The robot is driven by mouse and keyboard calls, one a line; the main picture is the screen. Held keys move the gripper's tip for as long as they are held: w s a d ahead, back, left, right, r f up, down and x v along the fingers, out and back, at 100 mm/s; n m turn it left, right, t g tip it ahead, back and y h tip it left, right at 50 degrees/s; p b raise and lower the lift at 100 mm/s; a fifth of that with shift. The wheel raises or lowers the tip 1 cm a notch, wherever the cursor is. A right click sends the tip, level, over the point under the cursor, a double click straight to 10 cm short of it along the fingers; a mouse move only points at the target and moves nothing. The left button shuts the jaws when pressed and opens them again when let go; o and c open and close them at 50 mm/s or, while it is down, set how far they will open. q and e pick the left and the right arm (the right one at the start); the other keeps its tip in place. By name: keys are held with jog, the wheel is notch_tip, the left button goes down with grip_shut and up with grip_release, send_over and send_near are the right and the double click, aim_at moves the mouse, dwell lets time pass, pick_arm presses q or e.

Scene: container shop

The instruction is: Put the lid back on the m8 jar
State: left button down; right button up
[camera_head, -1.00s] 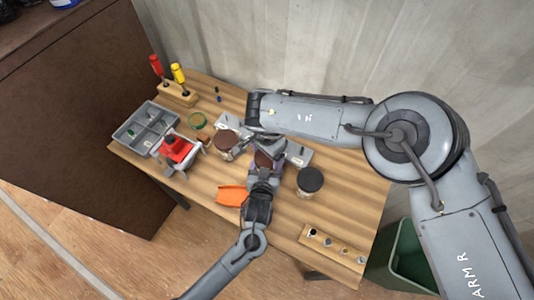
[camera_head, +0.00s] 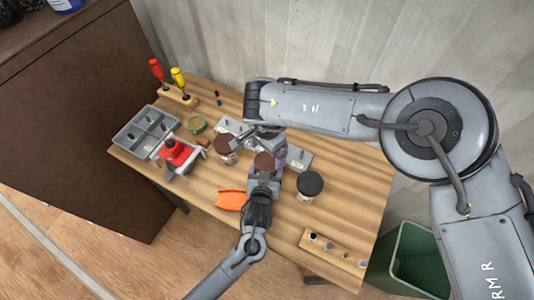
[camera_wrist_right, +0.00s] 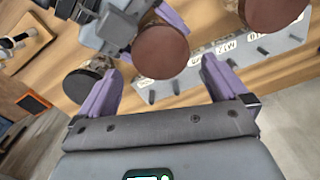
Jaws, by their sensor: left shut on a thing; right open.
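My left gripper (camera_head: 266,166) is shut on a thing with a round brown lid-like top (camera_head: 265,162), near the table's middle. The brown top shows as a disc in the right wrist view (camera_wrist_right: 160,52); what lies beneath it is largely hidden, and I cannot tell how it is seated. My right gripper (camera_wrist_right: 155,85) is open, its purple fingers apart on either side of the disc in the picture. A jar with a brown lid (camera_head: 225,143) stands to the left, and a jar with a near-black lid (camera_head: 310,184) to the right. I cannot read which is m8.
A grey labelled pegged board (camera_head: 298,158) lies behind the jars. An orange tray (camera_head: 232,200) lies beside my left gripper. A red-topped device (camera_head: 177,152), a grey sectioned bin (camera_head: 124,139) and a screwdriver rack (camera_head: 178,96) stand left. A wooden peg strip (camera_head: 333,250) lies front right.

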aim_at(267, 162)
jog(key=shift+r+n, duration=1.75)
jog(key=shift+n, duration=0.05)
jog(key=shift+f, duration=4)
jog(key=shift+c, duration=0.3)
jog(key=c, duration=0.9)
jog(key=m, duration=0.3)
jog(key=shift+m, duration=0.3)
jog(key=shift+c, duration=0.2)
